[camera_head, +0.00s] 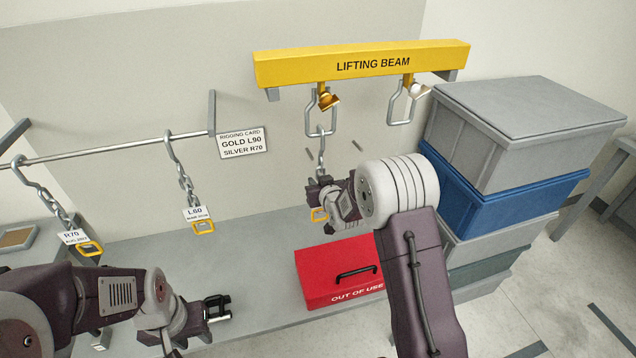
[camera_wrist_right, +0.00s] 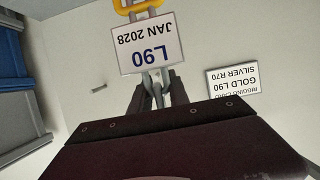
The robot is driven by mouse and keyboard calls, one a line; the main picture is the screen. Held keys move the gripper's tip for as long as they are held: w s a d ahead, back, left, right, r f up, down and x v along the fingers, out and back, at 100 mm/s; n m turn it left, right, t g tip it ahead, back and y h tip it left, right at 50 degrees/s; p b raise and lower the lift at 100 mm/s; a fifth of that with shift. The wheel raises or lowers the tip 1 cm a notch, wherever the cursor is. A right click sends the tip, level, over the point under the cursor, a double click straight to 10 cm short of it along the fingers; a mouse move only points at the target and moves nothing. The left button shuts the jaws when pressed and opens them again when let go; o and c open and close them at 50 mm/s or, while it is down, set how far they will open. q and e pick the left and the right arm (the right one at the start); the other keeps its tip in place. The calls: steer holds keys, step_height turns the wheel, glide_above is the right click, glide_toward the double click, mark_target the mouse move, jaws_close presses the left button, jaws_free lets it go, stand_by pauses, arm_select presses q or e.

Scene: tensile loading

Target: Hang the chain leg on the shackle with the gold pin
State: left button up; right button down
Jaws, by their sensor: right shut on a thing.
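The gold-pin shackle (camera_head: 309,118) hangs from the left part of the yellow lifting beam (camera_head: 290,70). My right gripper (camera_head: 322,186) is shut on the chain leg (camera_head: 321,150) and holds it upright below that shackle. The chain's top end overlaps the shackle's lower bow in the head view; I cannot tell whether it is hooked on. In the right wrist view the leg's tag (camera_wrist_right: 147,43) reads L90, JAN 2028, with a yellow end link (camera_wrist_right: 136,5) beside it. My left gripper (camera_head: 218,308) is over the bench, clear of the chain; its jaw opening is unclear.
A second shackle (camera_head: 392,106) with a pale pin hangs right on the beam. Chain legs tagged R70 (camera_head: 72,237) and L60 (camera_head: 195,214) hang from a rail at left. The rigging card (camera_head: 242,142) reads GOLD L90, SILVER R70. A red box (camera_head: 325,280) and stacked crates (camera_head: 500,150) stand nearby.

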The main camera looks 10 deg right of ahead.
steer(key=c, duration=1.2)
jaws_free()
steer(key=shift+r, duration=0.15)
steer(key=shift+o, duration=0.2)
steer(key=b+v, duration=0.1)
steer(key=v, duration=0.8)
steer(key=shift+b, duration=0.35)
steer(key=shift+s, duration=0.1)
